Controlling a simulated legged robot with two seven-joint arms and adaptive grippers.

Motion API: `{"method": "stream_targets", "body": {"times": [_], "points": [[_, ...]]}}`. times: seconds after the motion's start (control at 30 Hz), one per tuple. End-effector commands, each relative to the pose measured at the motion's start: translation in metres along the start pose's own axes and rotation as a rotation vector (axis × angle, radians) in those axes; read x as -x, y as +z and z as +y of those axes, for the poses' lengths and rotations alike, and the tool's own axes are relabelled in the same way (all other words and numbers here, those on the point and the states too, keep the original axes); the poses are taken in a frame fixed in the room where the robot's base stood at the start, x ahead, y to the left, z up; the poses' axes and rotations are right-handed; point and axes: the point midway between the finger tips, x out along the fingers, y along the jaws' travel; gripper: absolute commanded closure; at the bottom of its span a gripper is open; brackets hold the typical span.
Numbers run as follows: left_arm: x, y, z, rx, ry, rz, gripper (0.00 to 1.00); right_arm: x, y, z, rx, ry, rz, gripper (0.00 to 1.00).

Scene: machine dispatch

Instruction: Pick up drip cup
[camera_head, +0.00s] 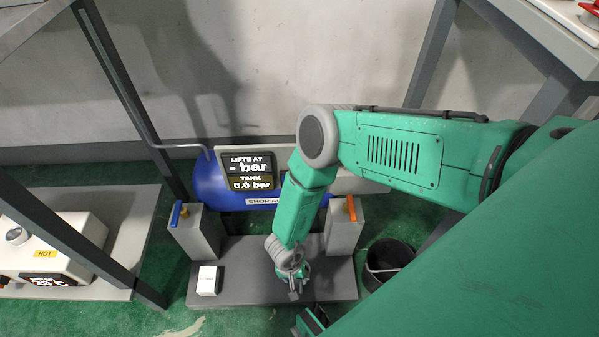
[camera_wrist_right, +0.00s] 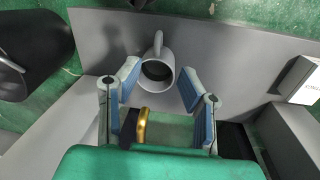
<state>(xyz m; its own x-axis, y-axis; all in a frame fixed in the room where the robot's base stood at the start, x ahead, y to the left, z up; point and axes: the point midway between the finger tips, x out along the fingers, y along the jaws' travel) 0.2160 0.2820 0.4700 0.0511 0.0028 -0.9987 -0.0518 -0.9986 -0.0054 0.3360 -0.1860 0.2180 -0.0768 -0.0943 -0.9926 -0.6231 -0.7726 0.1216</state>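The drip cup (camera_wrist_right: 158,72) is a small grey-white cup with a handle, seen from above in the right wrist view. It is on the grey base plate (camera_wrist_right: 225,45), its handle pointing to the top of that view. My right gripper (camera_wrist_right: 159,90) is open, its blue-padded fingers to either side of the cup's near part, with gaps between. In the head view my right gripper (camera_head: 293,282) reaches down over the base plate (camera_head: 245,256), and I cannot make out the cup there.
A blue tank (camera_head: 209,182) with a pressure display (camera_head: 248,171) stands behind. Grey posts with a blue-handled valve (camera_head: 178,213) and an orange-handled valve (camera_head: 350,208) flank the plate. A white block (camera_head: 207,280) sits at its left, a black bucket (camera_head: 388,262) at its right.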

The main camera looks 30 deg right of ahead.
Motion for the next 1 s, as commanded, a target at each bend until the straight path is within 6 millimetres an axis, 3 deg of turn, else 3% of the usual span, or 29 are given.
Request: {"method": "stream_targets", "body": {"times": [0.1,0.3,0.53,0.8,1.0], "points": [[-0.015,0.001,0.000,0.000,0.000,0.000,1.00,-0.030,0.001,0.001,0.000,0.002,0.000,0.66],[-0.031,0.002,0.000,0.000,0.000,-0.001,1.00,-0.063,0.000,0.001,0.001,0.001,0.001,0.66],[-0.037,0.003,0.000,0.000,0.000,-0.001,1.00,-0.078,-0.001,0.001,0.002,0.001,0.002,0.66],[-0.060,0.004,0.000,0.001,0.000,-0.001,1.00,-0.118,-0.004,0.001,0.001,0.003,0.002,0.66],[-0.061,0.004,0.000,0.001,0.000,-0.001,1.00,-0.123,-0.004,0.001,0.001,0.001,0.003,0.66]]}}
